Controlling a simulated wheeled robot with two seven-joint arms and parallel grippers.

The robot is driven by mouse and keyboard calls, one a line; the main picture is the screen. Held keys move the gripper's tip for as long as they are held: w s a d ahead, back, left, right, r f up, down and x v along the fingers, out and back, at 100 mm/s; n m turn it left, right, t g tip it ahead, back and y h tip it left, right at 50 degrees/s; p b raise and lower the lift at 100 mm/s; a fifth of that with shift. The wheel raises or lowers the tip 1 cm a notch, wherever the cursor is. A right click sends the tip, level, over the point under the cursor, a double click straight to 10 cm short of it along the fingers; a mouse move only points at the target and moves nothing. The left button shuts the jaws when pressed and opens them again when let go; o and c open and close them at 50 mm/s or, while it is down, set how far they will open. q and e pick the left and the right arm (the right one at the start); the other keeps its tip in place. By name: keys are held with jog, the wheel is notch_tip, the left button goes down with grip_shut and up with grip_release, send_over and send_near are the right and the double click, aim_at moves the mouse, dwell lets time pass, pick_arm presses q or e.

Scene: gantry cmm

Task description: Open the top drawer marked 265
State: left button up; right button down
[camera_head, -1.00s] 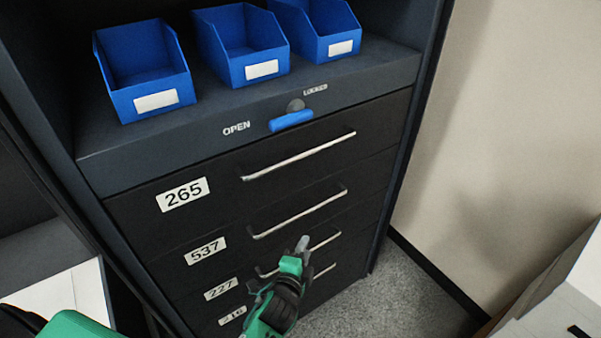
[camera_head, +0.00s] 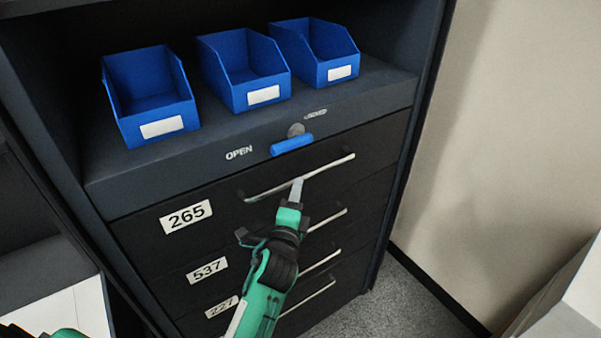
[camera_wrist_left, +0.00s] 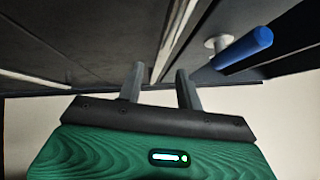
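The top drawer (camera_head: 145,232) is a dark front with a white 265 label (camera_head: 186,216) and a silver bar handle (camera_head: 330,165). It looks shut, flush with the drawers below. My left gripper (camera_head: 296,190) is in front of it, fingertips at the middle of the handle. In the left wrist view, the two grey fingers (camera_wrist_left: 160,85) are apart, and the pale handle bar (camera_wrist_left: 186,40) runs into the gap between them. I cannot tell whether they touch it. A blue lever (camera_head: 292,145) above the drawer points towards the OPEN mark. My right gripper is not in view.
Several drawers with similar bar handles lie below, among them 537 (camera_head: 207,271). Three blue bins (camera_head: 160,117) stand on the shelf above. A pale wall (camera_head: 500,120) is to the right, with grey floor (camera_head: 400,310) in front of it.

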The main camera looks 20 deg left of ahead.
aim_at(301, 176)
pick_arm(q)
jog(key=shift+w+a+r+p, duration=0.15)
jog(key=shift+w+p, duration=0.2)
jog(key=shift+w, duration=1)
jog(key=shift+w+a+r+p, duration=0.15)
jog(key=shift+w+p, duration=0.15)
jog(key=shift+w, duration=1)
grip_shut()
